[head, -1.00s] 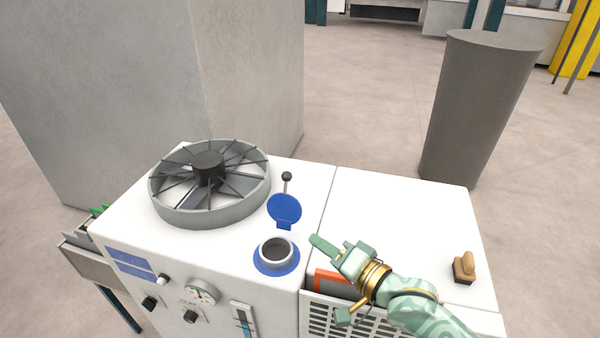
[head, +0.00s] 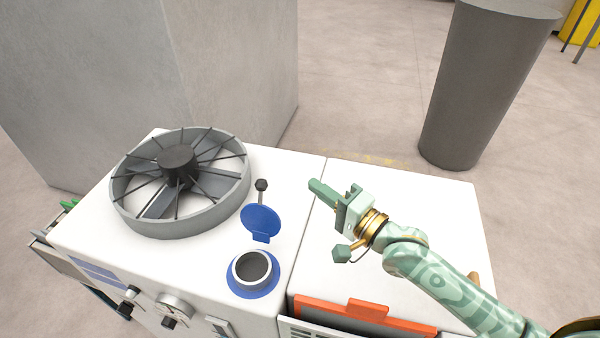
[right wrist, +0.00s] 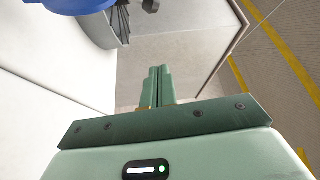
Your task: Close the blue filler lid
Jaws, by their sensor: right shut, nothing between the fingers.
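The blue filler lid (head: 261,222) stands open behind the filler neck (head: 252,269), joined by a small blue hinge tab. The neck is a light ring with a dark opening on a blue collar. My right gripper (head: 318,188) is shut and empty, above the white machine top to the right of the lid and a little farther back, apart from it. In the right wrist view its closed fingers (right wrist: 160,82) point ahead, and part of the blue lid (right wrist: 78,5) shows at the top left. My left gripper is not in view.
A caged fan (head: 180,180) stands left of the lid. A small lever with a black knob (head: 261,185) rises just behind the lid. An orange-edged panel (head: 367,312) lies at the front right. A grey bin (head: 485,85) stands beyond the machine. The white top around my right gripper is clear.

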